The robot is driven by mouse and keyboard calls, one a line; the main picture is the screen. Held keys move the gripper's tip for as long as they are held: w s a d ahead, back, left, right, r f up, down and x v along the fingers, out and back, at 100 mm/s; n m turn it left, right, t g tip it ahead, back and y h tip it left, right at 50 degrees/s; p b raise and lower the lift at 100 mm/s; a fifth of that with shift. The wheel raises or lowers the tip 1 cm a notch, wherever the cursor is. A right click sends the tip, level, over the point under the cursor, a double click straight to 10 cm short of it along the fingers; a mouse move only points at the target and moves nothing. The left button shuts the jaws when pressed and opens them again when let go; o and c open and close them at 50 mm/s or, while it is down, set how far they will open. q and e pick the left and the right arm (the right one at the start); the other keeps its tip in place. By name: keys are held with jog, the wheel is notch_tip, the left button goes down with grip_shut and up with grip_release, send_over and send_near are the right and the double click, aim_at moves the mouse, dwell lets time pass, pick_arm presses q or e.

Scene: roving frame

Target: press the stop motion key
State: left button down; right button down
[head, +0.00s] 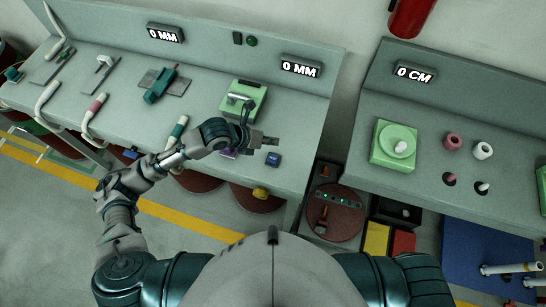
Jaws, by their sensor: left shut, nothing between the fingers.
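A small dark blue key (274,159) with a pale, unreadable label sits near the front edge of the left bench (310,115). A purple key (228,153) lies to its left, partly hidden under my left arm. I cannot read which one is the stop motion key. My left gripper (247,122) is shut and empty above the bench, up and left of the blue key and apart from it in the picture. It is just in front of a green device (243,97). My right gripper is out of view.
Digital displays (300,67) stand along the bench's back. A teal vise-like tool (160,84) and curved handles (94,106) are to the left. The right bench holds a green box (394,145) and knobs (482,150). A gap separates the benches.

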pick_arm(q)
jog(key=shift+w+d, duration=0.1)
dwell(0.3)
jog(key=b, duration=0.6)
send_over(271, 159)
notch_tip(271, 159, down, 8)
jog(key=shift+w+r, duration=0.1)
jog(key=shift+r, duration=0.1)
jog(key=shift+f+b, duration=0.5)
jog(key=shift+f, duration=0.1)
jog(key=shift+f, duration=0.1)
dwell(0.4)
jog(key=shift+f, duration=0.2)
